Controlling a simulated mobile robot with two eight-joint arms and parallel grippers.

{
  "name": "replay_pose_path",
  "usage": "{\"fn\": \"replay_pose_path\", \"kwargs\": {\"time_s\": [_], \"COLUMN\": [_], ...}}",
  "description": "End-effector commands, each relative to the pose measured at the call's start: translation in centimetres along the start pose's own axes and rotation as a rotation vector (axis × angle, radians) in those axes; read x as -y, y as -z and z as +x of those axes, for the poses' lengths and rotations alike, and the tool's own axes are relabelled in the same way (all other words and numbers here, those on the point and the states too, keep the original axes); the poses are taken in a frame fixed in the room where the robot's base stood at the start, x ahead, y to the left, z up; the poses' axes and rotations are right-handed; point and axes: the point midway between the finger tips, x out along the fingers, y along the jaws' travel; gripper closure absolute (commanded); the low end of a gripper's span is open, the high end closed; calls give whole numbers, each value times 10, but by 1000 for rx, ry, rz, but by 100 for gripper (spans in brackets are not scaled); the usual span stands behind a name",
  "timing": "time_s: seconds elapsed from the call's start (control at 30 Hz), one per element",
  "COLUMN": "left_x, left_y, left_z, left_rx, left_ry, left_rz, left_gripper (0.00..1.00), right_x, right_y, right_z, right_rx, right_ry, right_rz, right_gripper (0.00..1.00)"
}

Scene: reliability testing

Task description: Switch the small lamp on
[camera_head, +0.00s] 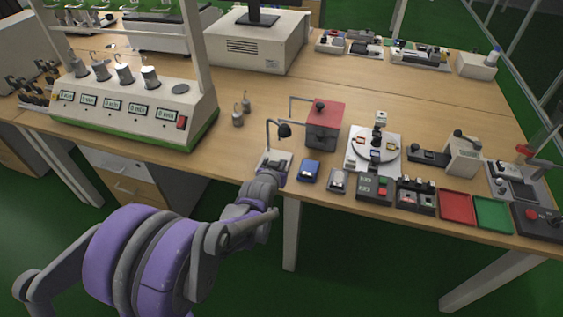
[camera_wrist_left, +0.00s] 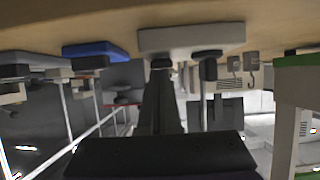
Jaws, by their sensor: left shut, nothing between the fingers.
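The small lamp (camera_head: 284,130) has a dark round head on a thin bent post. It stands near the front edge of the bench on a pale base, which is partly hidden by my left gripper. In the left wrist view the picture is upside down, and the pale base (camera_wrist_left: 190,39) sits against the wooden top. My left gripper (camera_head: 277,170) is at the front of the base, low over the bench edge. In the left wrist view its dark fingers (camera_wrist_left: 160,72) are shut and empty, close to the base; I cannot tell if they touch. My right gripper is out of view.
A blue box (camera_head: 309,170) sits right of the lamp, with a red-topped device (camera_head: 324,125) behind. Several small devices and red (camera_head: 457,208) and green trays line the front edge. Metal weights (camera_head: 238,117) stand behind left. A large instrument (camera_head: 135,110) is farther left.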

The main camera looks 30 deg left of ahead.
Motion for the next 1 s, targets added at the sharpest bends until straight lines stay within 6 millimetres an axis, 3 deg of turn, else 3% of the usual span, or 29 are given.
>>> {"fn": "replay_pose_path", "kwargs": {"time_s": [0.23,0.4,1.0], "left_x": [0,0,0], "left_y": [0,-2,0], "left_z": [1,4,17], "left_rx": [19,158,146], "left_ry": [0,0,-1], "left_rz": [0,0,0], "left_gripper": [100,100,100], "right_x": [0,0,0], "right_y": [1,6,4], "right_z": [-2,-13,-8], "right_rx": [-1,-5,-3], "right_ry": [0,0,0], "right_rz": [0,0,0], "right_gripper": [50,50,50]}}
